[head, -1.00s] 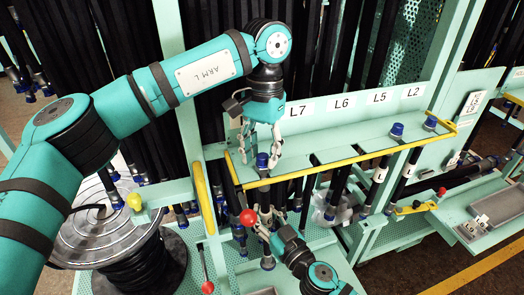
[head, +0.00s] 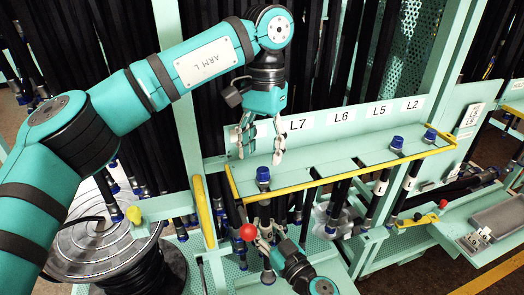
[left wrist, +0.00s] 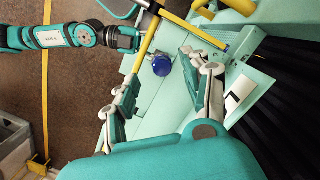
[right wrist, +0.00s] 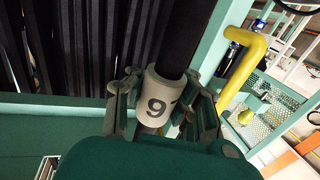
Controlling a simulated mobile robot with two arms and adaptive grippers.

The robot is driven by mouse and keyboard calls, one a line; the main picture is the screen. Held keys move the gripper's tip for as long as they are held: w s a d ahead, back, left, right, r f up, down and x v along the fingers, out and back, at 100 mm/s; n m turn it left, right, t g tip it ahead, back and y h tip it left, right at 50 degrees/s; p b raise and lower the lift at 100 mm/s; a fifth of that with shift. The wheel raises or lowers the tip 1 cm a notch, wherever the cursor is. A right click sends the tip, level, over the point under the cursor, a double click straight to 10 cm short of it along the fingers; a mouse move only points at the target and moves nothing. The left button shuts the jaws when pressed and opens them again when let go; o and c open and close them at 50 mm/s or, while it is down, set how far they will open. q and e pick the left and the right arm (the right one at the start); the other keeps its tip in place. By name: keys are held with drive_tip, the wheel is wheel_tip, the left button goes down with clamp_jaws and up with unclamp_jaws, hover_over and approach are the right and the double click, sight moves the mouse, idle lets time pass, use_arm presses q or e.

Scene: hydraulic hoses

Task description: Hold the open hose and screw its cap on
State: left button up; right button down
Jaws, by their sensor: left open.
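The blue cap (head: 263,174) sits on top of a hose end at the yellow front edge of the rack shelf, left of label L7. My left gripper (head: 258,156) is open and empty above the cap, fingers pointing down and spread. The left wrist view shows the cap (left wrist: 161,65) between and beyond the open fingers. Below the shelf, my right gripper (head: 264,238) is at the hose. In the right wrist view its fingers close on both sides of the white sleeve (right wrist: 158,105) marked 9 on the black hose (right wrist: 185,35). The cap's threads are hidden.
The rack shelf (head: 330,168) holds other blue-capped hoses (head: 396,144) to the right. A red ball knob (head: 248,232) is close to my right gripper. A yellow post (head: 203,208) stands left of the shelf. A hose reel (head: 95,240) is at lower left.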

use_arm(q)
drive_tip(key=n, duration=0.5)
drive_tip(key=shift+d+r, duration=0.1)
drive_tip(key=shift+r, duration=0.1)
drive_tip(key=n, duration=0.4)
drive_tip(key=shift+r+n, duration=0.15)
drive_tip(key=shift+n, duration=0.15)
drive_tip(key=n, duration=0.4)
drive_tip(key=shift+r, duration=0.15)
drive_tip(key=n, duration=0.4)
drive_tip(key=shift+r+n, duration=0.2)
drive_tip(key=shift+n, duration=0.1)
drive_tip(key=n, duration=0.4)
drive_tip(key=shift+w+r+n, duration=0.1)
drive_tip(key=shift+r+n, duration=0.05)
drive_tip(key=shift+n, duration=0.15)
drive_tip(key=n, duration=0.4)
drive_tip(key=shift+w+r+n+h, duration=0.1)
drive_tip(key=shift+r+n+h, duration=0.1)
drive_tip(key=shift+n+h, duration=0.1)
drive_tip(key=n, duration=0.4)
drive_tip(key=shift+r+t, duration=0.15)
drive_tip(key=shift+t, duration=0.15)
drive_tip(key=n, duration=0.5)
drive_tip(key=shift+w+a+r, duration=0.15)
drive_tip(key=shift+a+r, duration=0.05)
